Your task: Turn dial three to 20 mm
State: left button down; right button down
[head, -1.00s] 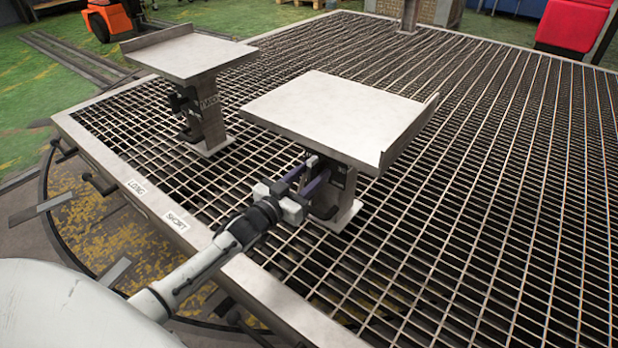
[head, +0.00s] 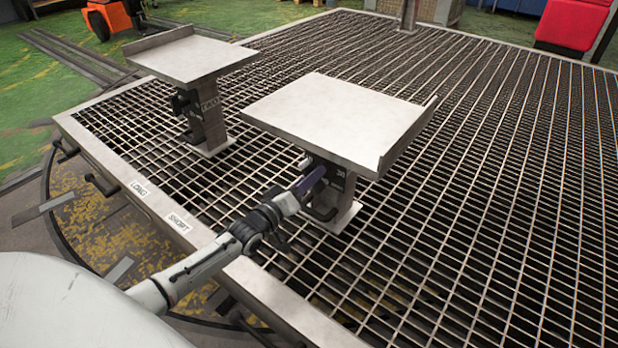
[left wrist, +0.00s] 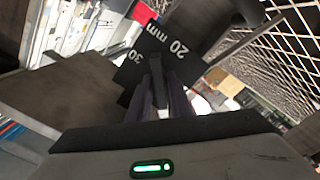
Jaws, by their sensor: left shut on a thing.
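A pedestal (head: 342,208) with a flat tilted top plate (head: 340,115) stands on the grating, and a dark dial face (head: 338,178) is on its near side. In the left wrist view the dark dial face (left wrist: 172,42) reads "20 mm" at upper right and "30" at left. My left gripper (head: 312,180) reaches the dial from the lower left. Its purple fingers (left wrist: 160,88) are shut on a narrow dark dial handle (left wrist: 156,70) in front of the face. The fingers hide part of the dial, and I cannot tell its exact setting. No number three shows. My right gripper is not in view.
A second pedestal (head: 207,115) with a similar plate (head: 190,58) stands further left. The frame edge (head: 215,245) carries "LONG" (head: 139,189) and "SHORT" (head: 179,223) labels. The grating (head: 500,200) to the right is clear.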

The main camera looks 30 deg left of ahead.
pick_arm(q)
jog(key=n, duration=0.4)
jog(key=shift+f+n+b, duration=0.1)
jog(key=shift+n+b, duration=0.3)
jog(key=n+b, duration=0.1)
jog(key=n, duration=0.5)
jog(key=shift+b, duration=0.3)
jog(key=c, duration=0.6)
grip_release()
jog(key=shift+o, duration=0.2)
jog(key=s+p, duration=0.4)
jog(key=s, duration=0.5)
jog(key=shift+a, duration=0.35)
jog(key=shift+c, duration=0.4)
